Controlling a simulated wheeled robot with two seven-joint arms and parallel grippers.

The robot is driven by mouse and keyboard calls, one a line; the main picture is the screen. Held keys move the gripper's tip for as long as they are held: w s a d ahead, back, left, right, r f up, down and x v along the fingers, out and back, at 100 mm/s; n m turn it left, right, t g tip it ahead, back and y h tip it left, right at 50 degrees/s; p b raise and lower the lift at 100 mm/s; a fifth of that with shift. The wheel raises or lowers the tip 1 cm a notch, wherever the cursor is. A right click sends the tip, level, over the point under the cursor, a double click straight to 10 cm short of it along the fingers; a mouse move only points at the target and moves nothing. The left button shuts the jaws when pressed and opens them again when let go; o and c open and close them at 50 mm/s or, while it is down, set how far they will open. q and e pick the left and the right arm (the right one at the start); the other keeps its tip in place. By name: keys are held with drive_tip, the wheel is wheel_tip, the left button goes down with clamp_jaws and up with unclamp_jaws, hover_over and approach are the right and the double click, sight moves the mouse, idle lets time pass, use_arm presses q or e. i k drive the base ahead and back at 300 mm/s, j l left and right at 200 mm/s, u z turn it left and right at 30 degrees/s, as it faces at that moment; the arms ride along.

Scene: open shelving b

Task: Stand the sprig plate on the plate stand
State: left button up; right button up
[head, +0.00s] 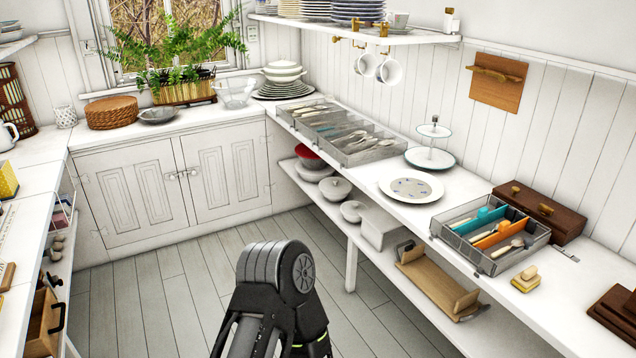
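A white plate with a small blue sprig pattern (411,187) lies flat on the right-hand counter, near its front edge. I cannot tell for certain which thing is the plate stand. A two-tier stand (430,157) with a round base plate and a small top dish stands just behind the sprig plate. A wooden rack-like piece with raised ends (437,284) lies on the shelf below the counter. A dark link of my own arm rises at the bottom middle, over the floor. Neither of my grippers shows, and nothing is seen held.
A grey divided tray (447,231) with utensils stands right of the plate, with a brown wooden box (541,212) behind it. Grey cutlery trays (352,153) stand to its left. Bowls and a white bin (380,228) fill the lower shelf. The floor (180,290) is clear.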

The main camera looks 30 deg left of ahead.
sight(407, 186)
drive_tip(key=u, duration=0.55)
drive_tip(key=z, duration=1.35)
drive_tip(key=u, duration=1.35)
drive_tip(key=z, duration=0.5)
drive_tip(key=i+j+z, duration=0.15)
drive_tip(key=z, duration=0.25)
drive_tip(key=j+z, duration=0.4)
drive_tip(key=i+j+z, duration=0.1)
drive_tip(key=j+z, duration=0.4)
drive_tip(key=j, duration=0.55)
drive_tip(key=j+z, duration=0.15)
drive_tip(key=j, duration=0.5)
drive_tip(key=k+j+z, duration=0.1)
drive_tip(key=j, duration=0.55)
drive_tip(key=k+j+z, duration=0.15)
drive_tip(key=j, duration=0.5)
drive_tip(key=i, duration=0.05)
